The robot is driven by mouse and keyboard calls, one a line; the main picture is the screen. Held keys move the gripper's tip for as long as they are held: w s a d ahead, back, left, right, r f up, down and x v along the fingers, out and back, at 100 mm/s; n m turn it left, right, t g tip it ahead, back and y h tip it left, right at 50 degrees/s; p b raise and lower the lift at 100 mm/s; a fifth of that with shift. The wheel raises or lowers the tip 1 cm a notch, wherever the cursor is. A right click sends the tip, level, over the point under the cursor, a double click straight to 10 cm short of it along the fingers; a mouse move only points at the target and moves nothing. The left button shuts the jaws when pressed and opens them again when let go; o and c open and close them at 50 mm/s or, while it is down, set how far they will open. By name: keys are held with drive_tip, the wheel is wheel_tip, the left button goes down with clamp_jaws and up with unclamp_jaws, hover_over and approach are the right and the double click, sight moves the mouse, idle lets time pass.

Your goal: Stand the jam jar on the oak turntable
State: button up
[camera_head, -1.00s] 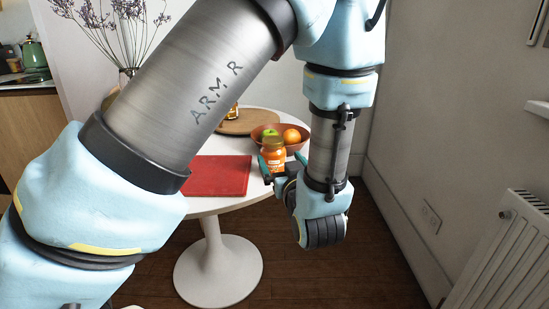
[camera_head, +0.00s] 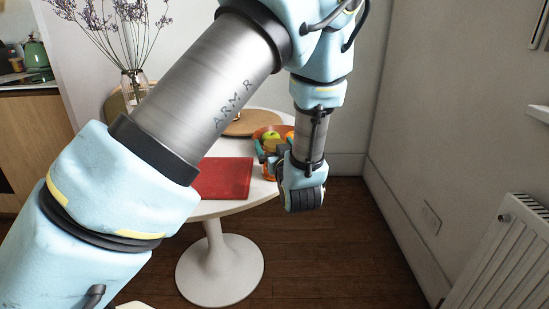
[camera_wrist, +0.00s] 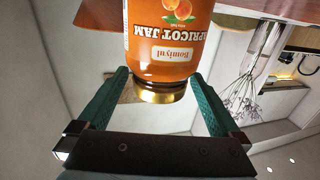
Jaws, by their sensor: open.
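The jam jar (camera_wrist: 168,45) is orange, with an apricot jam label and a gold lid (camera_wrist: 160,92). It appears upside down in the wrist view, with the lid end between the two teal fingers of my gripper (camera_wrist: 160,80). The fingers are open, with gaps showing beside the lid. In the head view my gripper (camera_head: 271,157) is over the jar at the table's right side and hides most of it. The oak turntable (camera_head: 240,126) is a round wooden board farther back on the table, partly hidden by my arm.
A vase of lavender (camera_head: 134,85) stands at the back left.

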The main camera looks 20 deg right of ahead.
drive_tip(key=shift+w, duration=0.1)
drive_tip(key=shift+c, duration=0.4)
clamp_jaws()
idle(0.3)
